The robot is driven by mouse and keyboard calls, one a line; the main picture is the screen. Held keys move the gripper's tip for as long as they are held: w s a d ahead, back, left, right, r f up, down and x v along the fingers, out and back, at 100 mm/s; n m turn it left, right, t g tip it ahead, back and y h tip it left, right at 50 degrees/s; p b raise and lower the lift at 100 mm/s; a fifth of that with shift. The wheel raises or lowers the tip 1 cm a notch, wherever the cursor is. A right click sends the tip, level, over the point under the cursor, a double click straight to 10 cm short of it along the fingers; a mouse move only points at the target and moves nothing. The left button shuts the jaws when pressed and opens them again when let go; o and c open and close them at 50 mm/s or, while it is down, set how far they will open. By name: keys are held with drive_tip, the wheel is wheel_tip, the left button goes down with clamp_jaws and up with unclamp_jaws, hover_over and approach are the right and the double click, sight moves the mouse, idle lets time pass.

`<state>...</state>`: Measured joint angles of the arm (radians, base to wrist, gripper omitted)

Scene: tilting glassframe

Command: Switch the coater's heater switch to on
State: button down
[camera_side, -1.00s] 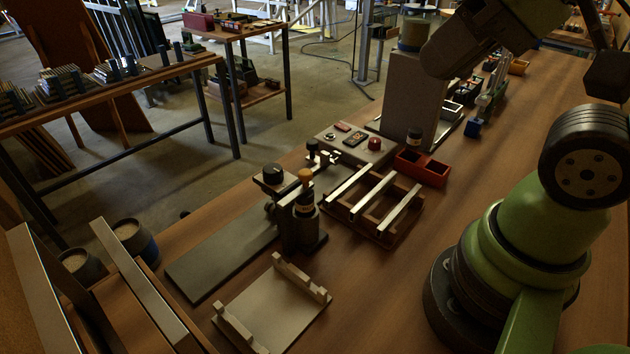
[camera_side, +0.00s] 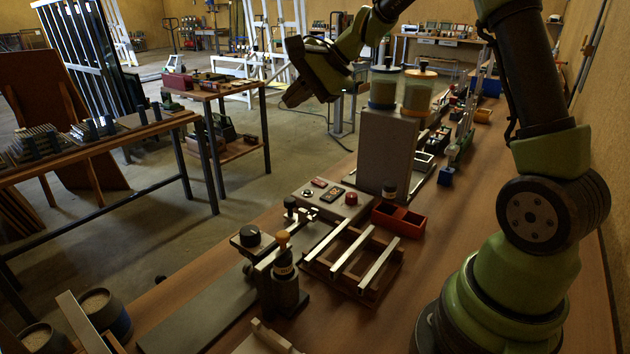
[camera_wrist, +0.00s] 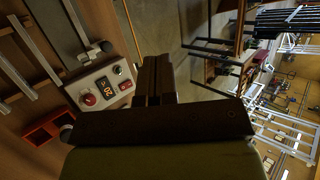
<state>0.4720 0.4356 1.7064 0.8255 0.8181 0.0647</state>
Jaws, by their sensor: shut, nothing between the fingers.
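The coater's grey control box (camera_side: 335,200) sits on the bench. Its sloped top carries a red button (camera_side: 351,198), a small display (camera_side: 331,195), a round knob (camera_side: 307,193) and a small reddish switch (camera_side: 319,183). In the wrist view the box (camera_wrist: 102,84) shows left of my fingers, with the switch (camera_wrist: 125,86) at its near-right edge and the display lit orange. The switch's position is too small to tell. My gripper (camera_side: 288,101) is shut and empty, high above and beyond the box. Its fingers (camera_wrist: 155,66) also show in the wrist view.
The coater's rail frame (camera_side: 352,262) and a red-orange bin (camera_side: 398,221) stand near the box. A tall grey column (camera_side: 386,150) with canisters on top rises behind it. A plunger-topped fixture (camera_side: 284,280) stands in front. Air above the box is clear.

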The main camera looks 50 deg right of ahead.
drive_tip(key=w+d+f+m, duration=0.3)
drive_tip(key=d+f, duration=0.2)
drive_tip(key=d, duration=0.1)
drive_tip(key=m+t+h, duration=0.2)
drive_tip(key=m, duration=0.3)
hover_over(316, 182)
drive_tip(key=s, duration=0.1)
wheel_tip(316, 182, down, 8)
drive_tip(key=shift+s+d, duration=0.1)
drive_tip(key=shift+w+f, duration=0.2)
drive_tip(key=shift+f, duration=1.2)
drive_tip(key=shift+w+f, duration=0.15)
drive_tip(key=shift+f, duration=1.3)
drive_tip(key=shift+w+f, duration=0.2)
drive_tip(key=shift+f, duration=1.2)
drive_tip(key=shift+f, duration=0.45)
drive_tip(key=shift+w+f, duration=0.1)
drive_tip(key=shift+f, duration=0.2)
drive_tip(key=shift+r, duration=0.15)
drive_tip(key=shift+r, duration=0.6)
